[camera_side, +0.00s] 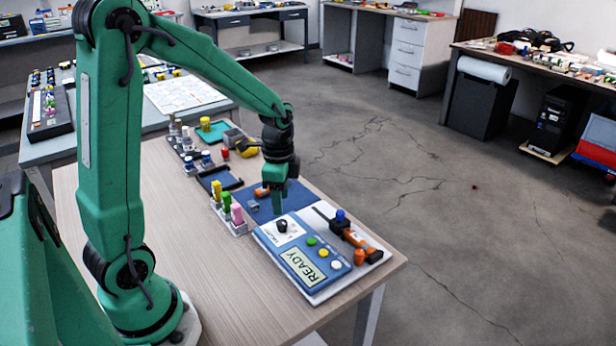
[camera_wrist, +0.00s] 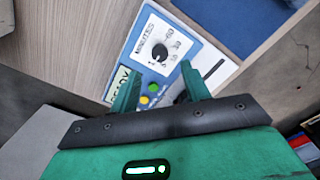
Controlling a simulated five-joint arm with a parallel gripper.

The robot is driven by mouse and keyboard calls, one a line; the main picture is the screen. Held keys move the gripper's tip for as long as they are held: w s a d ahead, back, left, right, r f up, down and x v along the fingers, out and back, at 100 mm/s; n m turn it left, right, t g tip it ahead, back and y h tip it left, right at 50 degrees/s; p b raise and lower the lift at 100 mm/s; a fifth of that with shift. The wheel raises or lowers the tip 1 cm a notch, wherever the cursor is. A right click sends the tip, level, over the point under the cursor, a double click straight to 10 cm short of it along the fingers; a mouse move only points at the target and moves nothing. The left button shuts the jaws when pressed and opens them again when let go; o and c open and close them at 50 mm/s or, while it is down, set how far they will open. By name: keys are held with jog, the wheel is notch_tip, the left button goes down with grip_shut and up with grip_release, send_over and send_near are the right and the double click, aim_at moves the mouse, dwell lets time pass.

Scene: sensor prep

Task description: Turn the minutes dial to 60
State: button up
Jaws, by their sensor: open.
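The minutes dial is a black round knob (camera_side: 282,226) on a white plate at the far end of a blue control box (camera_side: 262,240). In the wrist view the knob (camera_wrist: 160,53) sits under the word MINUTES, with a 60 printed beside it and smaller numbers around it. I cannot tell which number it points to. My green gripper (camera_side: 278,208) is above the dial end of the box, pointing down. In the wrist view its two fingers (camera_wrist: 158,80) are apart, with nothing between them, and the knob shows just beyond their tips.
The box has a READY display (camera_side: 303,265) and green, yellow and white buttons. A black and orange tool (camera_side: 350,237) lies to its right. A rack with coloured tubes (camera_side: 228,215) stands to its left. A blue mat (camera_side: 258,204) lies behind. The near table top is clear.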

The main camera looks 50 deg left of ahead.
aim_at(282, 222)
jog(key=shift+f, duration=3.1)
jog(key=c, duration=1)
